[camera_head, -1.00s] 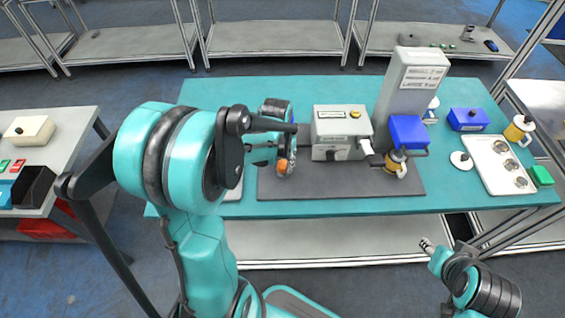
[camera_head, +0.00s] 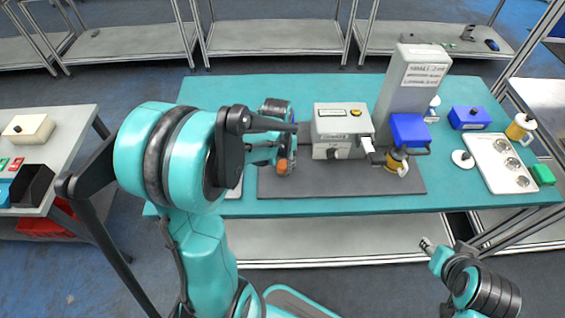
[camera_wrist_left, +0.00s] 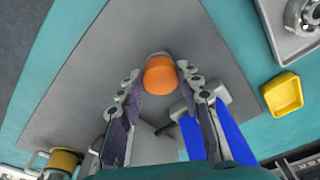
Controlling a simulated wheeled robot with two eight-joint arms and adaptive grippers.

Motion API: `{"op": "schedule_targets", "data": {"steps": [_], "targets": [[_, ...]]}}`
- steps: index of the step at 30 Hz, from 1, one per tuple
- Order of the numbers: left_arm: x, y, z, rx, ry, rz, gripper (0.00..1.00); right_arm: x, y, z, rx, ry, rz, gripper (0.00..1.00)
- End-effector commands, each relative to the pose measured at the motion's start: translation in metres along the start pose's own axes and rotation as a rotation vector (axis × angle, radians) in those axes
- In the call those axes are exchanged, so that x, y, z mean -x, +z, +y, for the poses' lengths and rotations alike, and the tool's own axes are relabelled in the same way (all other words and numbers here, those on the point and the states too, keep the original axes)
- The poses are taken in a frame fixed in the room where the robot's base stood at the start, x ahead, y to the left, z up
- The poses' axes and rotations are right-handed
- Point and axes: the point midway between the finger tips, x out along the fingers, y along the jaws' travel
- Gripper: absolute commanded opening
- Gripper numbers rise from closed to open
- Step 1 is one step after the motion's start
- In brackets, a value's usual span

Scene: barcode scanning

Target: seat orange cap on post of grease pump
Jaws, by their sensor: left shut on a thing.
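The orange cap (camera_head: 284,165) is held between the fingertips of my left gripper (camera_head: 284,160), above the left part of the dark mat. In the left wrist view the orange cap (camera_wrist_left: 160,76) sits between the two fingertips of the left gripper (camera_wrist_left: 160,82), its round orange face showing. A grey box machine (camera_head: 341,125) stands to the right of the gripper, apart from the cap. I cannot tell which thing is the grease pump, and no bare post shows clearly. My right gripper (camera_head: 428,244) is low at the bottom right, away from the table; its jaws are too small to read.
A tall grey column (camera_head: 415,80) and a blue block (camera_head: 409,130) over a yellow pot (camera_head: 397,163) stand right of the box. The dark mat (camera_head: 300,187) is clear at its front. A white tray (camera_head: 495,165) lies farther right.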

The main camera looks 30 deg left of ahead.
Motion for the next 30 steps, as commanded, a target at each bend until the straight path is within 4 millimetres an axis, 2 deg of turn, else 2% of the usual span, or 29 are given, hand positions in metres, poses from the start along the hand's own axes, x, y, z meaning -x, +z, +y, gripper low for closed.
{"op": "schedule_targets", "data": {"steps": [29, 30], "targets": [[-0.014, 0.002, 0.0, 0.0, 0.0, 0.0, 0.18, -0.011, 0.008, 0.0, 0.0, 0.0, 0.0, 0.4], [-0.014, 0.002, 0.0, 0.0, 0.0, 0.0, 0.4, -0.011, 0.008, 0.0, 0.0, 0.0, 0.0, 0.4]]}}
